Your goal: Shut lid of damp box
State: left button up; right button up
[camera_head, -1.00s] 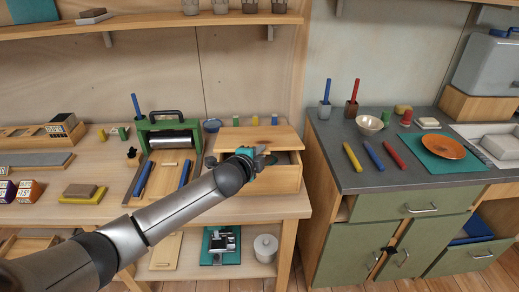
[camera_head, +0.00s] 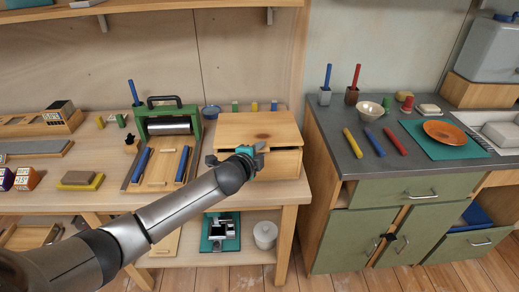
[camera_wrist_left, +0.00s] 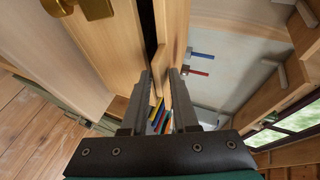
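The damp box is a pale wooden box (camera_head: 284,167) at the right end of the workbench. Its flat wooden lid (camera_head: 265,125) lies over the top, with a thin dark gap showing between lid and front at the right. My left gripper (camera_head: 257,158) is at the front of the box, close to the lid's front edge, and hides part of the front. In the left wrist view the fingers (camera_wrist_left: 160,98) are apart, beside wooden panels with a dark gap between them. I cannot tell whether they touch the lid. My right gripper is not in view.
A green press (camera_head: 168,122) stands left of the box. A grey-topped green cabinet (camera_head: 380,175) with crayons and a plate (camera_head: 445,132) stands to the right. A shelf (camera_head: 150,12) runs above.

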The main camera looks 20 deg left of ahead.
pick_arm(q)
jog(key=shift+o, duration=0.3)
jog(key=shift+w+a+r, duration=0.1)
jog(key=shift+w+r, duration=0.05)
jog(key=shift+w, duration=0.05)
jog(key=shift+s+r, duration=0.1)
jog(key=shift+s, duration=0.05)
jog(key=p+v, duration=0.3)
jog(key=v, duration=1.2)
